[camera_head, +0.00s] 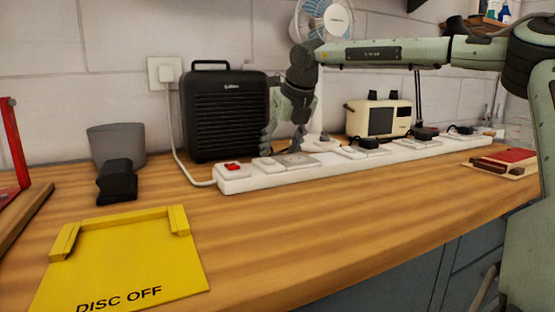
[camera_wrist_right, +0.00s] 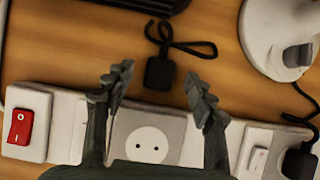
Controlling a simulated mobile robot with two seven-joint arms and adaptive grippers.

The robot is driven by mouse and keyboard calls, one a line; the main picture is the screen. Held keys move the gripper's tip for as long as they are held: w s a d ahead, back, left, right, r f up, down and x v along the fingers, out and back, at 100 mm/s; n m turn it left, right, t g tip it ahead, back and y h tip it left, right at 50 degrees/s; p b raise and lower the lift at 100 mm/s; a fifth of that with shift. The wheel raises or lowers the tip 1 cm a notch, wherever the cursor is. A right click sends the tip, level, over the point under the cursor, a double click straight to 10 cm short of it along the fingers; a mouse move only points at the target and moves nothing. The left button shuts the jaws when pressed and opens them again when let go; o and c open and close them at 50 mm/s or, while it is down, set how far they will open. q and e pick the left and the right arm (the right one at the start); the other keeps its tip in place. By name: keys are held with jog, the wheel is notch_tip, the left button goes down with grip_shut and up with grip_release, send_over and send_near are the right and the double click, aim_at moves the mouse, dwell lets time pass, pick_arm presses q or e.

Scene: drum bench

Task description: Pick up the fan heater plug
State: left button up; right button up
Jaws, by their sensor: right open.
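A black plug (camera_wrist_right: 159,72) with a short looped black cord lies on the wooden bench behind the power strip, in the right wrist view. It is probably the fan heater plug, lying near the black ribbed heater (camera_head: 225,115). In the head view I cannot make it out behind my gripper and the strip. My right gripper (camera_head: 284,140) is open and points down over the strip, in front of the heater's right edge. In the wrist view its fingertips (camera_wrist_right: 160,80) stand either side of the plug, apart from it. An empty socket (camera_wrist_right: 147,146) lies between the fingers. My left gripper is not in view.
The white power strip (camera_head: 240,180) has a red switch (camera_head: 232,166) and several black plugs farther right. A white fan (camera_head: 322,20) and cream toaster (camera_head: 378,118) stand behind. A yellow "DISC OFF" tray (camera_head: 130,262), grey cup (camera_head: 122,140) and black block (camera_head: 117,180) are left.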

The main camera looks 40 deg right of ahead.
jog(key=shift+w+d+f, duration=0.1)
jog(key=shift+w+f, duration=0.1)
jog(key=shift+f, duration=0.2)
jog(key=c, duration=1.3)
jog(key=shift+o, duration=0.2)
jog(key=shift+r, duration=0.1)
jog(key=shift+r, duration=0.45)
jog(key=r, duration=0.3)
jog(key=shift+s+a+r, duration=0.1)
jog(key=shift+a+r, duration=0.2)
jog(key=shift+a, duration=0.05)
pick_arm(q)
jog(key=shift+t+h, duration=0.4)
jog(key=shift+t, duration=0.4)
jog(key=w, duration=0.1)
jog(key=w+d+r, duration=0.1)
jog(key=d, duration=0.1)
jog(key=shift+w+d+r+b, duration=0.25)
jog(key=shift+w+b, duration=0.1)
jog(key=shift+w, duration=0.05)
pick_arm(e)
jog(key=s+a+r, duration=0.6)
jog(key=a, duration=0.3)
jog(key=shift+r, duration=0.2)
jog(key=shift+s, duration=0.1)
